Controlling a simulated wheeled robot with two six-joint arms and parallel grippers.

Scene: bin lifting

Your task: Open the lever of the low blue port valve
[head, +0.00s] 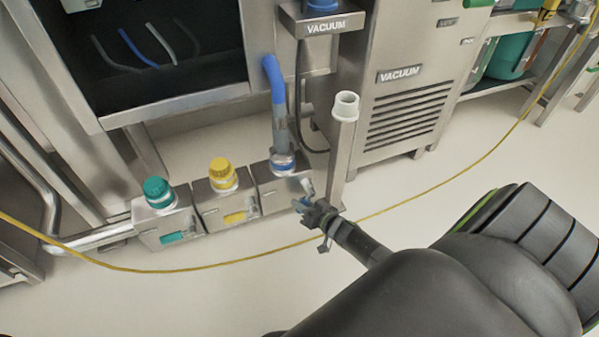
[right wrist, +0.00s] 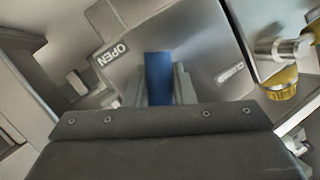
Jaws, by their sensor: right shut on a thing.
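The low blue port is a steel box (head: 268,197) with a blue collar (head: 283,161) on top, the rightmost of three floor-level boxes. My right gripper (head: 306,207) is at the lower right front of this box. In the right wrist view the blue lever (right wrist: 158,72) stands between the two fingers of my right gripper (right wrist: 160,88), which are shut on it. A plate behind the lever bears the word OPEN (right wrist: 113,53). In the head view the gripper hides most of the lever. My left gripper is not in view.
A green-capped box (head: 165,222) and a yellow-capped box (head: 228,194) stand to the left. A blue-topped hose (head: 275,85) rises from the blue port. A steel post (head: 341,150) stands just right of my gripper. A yellow cable (head: 420,192) crosses the open floor.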

